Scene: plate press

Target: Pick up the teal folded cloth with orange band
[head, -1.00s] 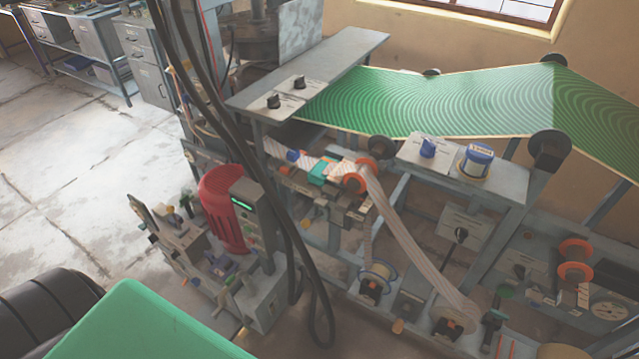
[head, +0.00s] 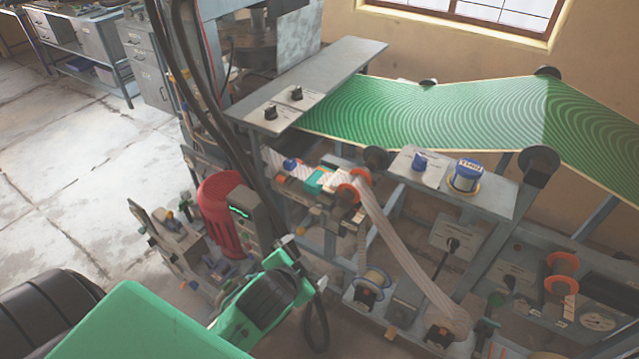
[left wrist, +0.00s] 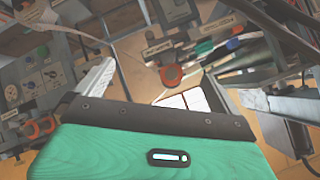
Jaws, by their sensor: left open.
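A small teal item (head: 319,181), probably the folded cloth, lies on the machine's upper rail among white and orange parts. At this size I cannot make out folds or tell which orange part is its band. A small teal patch (left wrist: 205,47), likely the same item, shows in the left wrist view ahead of my gripper. My left gripper (left wrist: 176,82) is open, its two fingers apart with nothing between them. In the head view my left gripper (head: 290,245) is below and left of the teal item, apart from it. My right gripper is not in view.
A red motor (head: 219,212) stands left of my left gripper. Black hanging cables (head: 212,115) run down beside it. Orange rollers (head: 355,185) and a pale strip (head: 405,258) are right of the teal item. A green patterned belt (head: 420,115) lies behind.

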